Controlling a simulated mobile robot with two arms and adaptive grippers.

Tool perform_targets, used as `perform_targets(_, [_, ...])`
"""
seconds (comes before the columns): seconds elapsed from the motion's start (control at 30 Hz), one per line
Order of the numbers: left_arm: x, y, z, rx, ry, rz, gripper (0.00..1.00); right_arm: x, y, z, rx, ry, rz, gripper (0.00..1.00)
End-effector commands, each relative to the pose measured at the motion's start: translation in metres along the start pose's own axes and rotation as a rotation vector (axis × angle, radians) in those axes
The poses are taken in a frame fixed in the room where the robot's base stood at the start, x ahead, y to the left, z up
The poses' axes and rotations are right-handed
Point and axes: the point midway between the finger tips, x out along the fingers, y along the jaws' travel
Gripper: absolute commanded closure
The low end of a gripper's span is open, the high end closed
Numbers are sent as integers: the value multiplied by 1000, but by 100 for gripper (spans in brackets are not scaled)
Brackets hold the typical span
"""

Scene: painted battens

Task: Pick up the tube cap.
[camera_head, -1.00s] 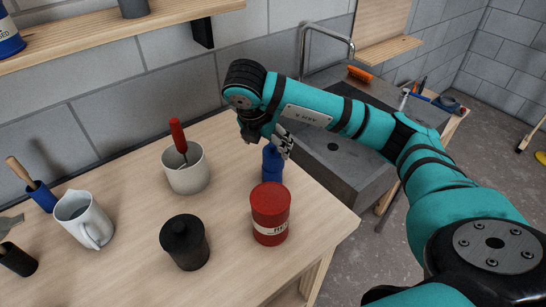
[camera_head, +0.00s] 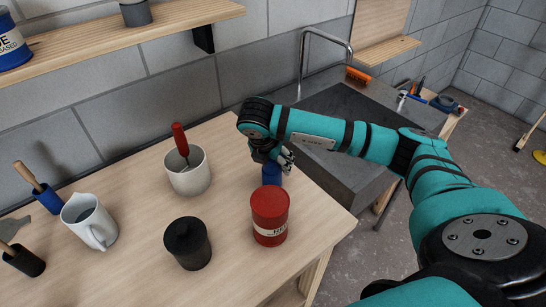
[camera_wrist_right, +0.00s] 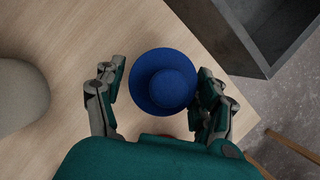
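A blue round piece (camera_wrist_right: 168,82), which I take for the tube cap, shows from above in the right wrist view, with a smaller round top on a wider body. In the head view the blue piece (camera_head: 272,175) stands on the workbench behind the red can, its upper part hidden by my gripper. My right gripper (camera_head: 281,160) is low over it and open. In the wrist view its fingers are on both sides of the blue piece, with a gap at the left and the right finger very near or touching. My left gripper is not in view.
A red can (camera_head: 270,212) stands just in front of the blue piece. A grey sink (camera_head: 345,130) lies at right.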

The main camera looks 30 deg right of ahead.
Motion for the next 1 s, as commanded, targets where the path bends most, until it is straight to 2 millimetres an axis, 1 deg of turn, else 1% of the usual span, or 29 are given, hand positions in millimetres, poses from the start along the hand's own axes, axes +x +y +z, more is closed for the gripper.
perform_targets(0.03, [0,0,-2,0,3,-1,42,0,0,0,0,0,0,38])
perform_targets(0.27, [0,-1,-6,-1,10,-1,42,0,0,0,0,0,0,68])
perform_targets(0.33, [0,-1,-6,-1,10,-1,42,0,0,0,0,0,0,69])
perform_targets(0.37, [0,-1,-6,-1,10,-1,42,0,0,0,0,0,0,73])
perform_targets(0.53, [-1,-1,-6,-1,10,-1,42,-2,0,1,0,0,1,73])
perform_targets(0.63, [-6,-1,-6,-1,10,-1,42,-9,1,4,1,-1,2,73])
perform_targets(1.0, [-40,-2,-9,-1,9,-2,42,-76,1,32,1,-2,3,73])
